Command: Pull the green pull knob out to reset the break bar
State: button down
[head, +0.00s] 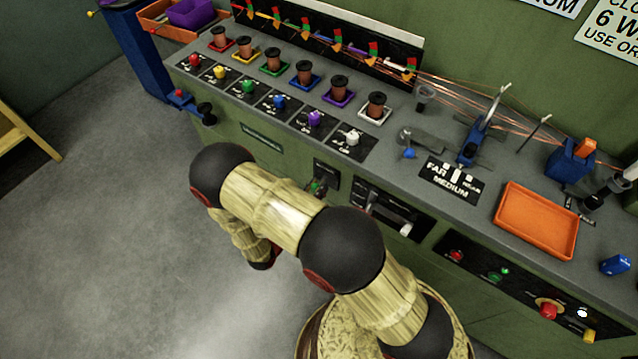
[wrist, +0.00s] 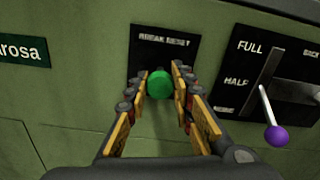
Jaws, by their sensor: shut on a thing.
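The green pull knob (wrist: 160,84) sits on a black panel (wrist: 164,50) lettered "BREAK RESET" in the wrist view. My gripper (wrist: 160,90) has one finger on each side of the knob and is shut on it. The fingers hide the lower part of the panel. In the head view the green knob (head: 316,187) shows small on the bench's front face, partly hidden behind my arm. My fingertips are hard to make out there.
Right of the knob is a panel marked "FULL" and "HALF" (wrist: 243,64), with a purple-tipped lever (wrist: 277,135). The bench top (head: 440,135) carries several spools, coloured knobs and an orange tray (head: 537,222). Open floor (head: 110,220) lies at left.

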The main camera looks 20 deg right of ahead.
jog(key=shift+s+a, duration=0.35)
jog(key=shift+a, duration=0.15)
jog(key=c, duration=1.6)
grip_release()
jog(key=shift+a, duration=0.1)
jog(key=shift+o, duration=0.5)
jog(key=shift+s+a, duration=0.1)
jog(key=v, duration=1.1)
jog(key=shift+s+a, duration=0.25)
jog(key=shift+a, duration=0.05)
jog(key=shift+f, duration=0.1)
